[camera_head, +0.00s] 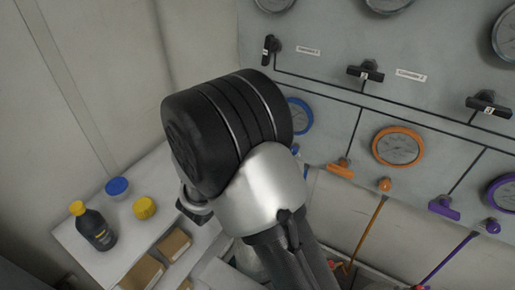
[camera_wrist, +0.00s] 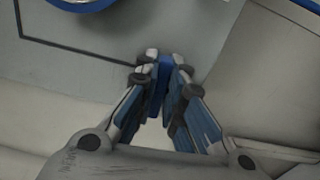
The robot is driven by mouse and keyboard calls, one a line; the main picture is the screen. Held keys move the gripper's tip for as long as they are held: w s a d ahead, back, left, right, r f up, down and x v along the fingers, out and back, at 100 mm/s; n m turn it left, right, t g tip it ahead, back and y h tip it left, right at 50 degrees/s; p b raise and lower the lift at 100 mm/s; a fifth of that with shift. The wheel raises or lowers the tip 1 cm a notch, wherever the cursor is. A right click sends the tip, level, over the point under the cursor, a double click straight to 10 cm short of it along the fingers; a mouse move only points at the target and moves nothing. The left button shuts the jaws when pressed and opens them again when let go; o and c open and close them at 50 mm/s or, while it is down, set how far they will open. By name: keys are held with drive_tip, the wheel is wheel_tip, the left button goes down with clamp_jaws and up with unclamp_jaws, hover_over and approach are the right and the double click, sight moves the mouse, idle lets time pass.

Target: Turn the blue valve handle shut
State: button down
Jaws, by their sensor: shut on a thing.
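The blue valve handle (camera_wrist: 165,68) shows in the wrist view between the tips of my gripper (camera_wrist: 163,78). The fingers are closed on it from both sides, near the lower part of the grey panel. In the head view my own arm hides most of the handle and the gripper. Only a small bit of blue shows beside the arm, below the blue-rimmed gauge (camera_head: 298,116). The handle's exact angle is hard to tell.
The grey panel (camera_head: 335,105) carries black handles, an orange handle (camera_head: 341,169), a purple handle (camera_head: 444,208) and several gauges. Orange and purple hoses hang below. At left, a white table (camera_head: 77,243) holds a dark bottle (camera_head: 96,230), a blue-lidded tub (camera_head: 117,187), a yellow tub (camera_head: 144,208) and cardboard boxes.

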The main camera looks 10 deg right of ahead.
drive_tip(key=shift+m+b, duration=0.5)
drive_tip(key=shift+b, duration=0.1)
drive_tip(key=c, duration=1.7)
unclamp_jaws()
drive_tip(key=v, duration=1.2)
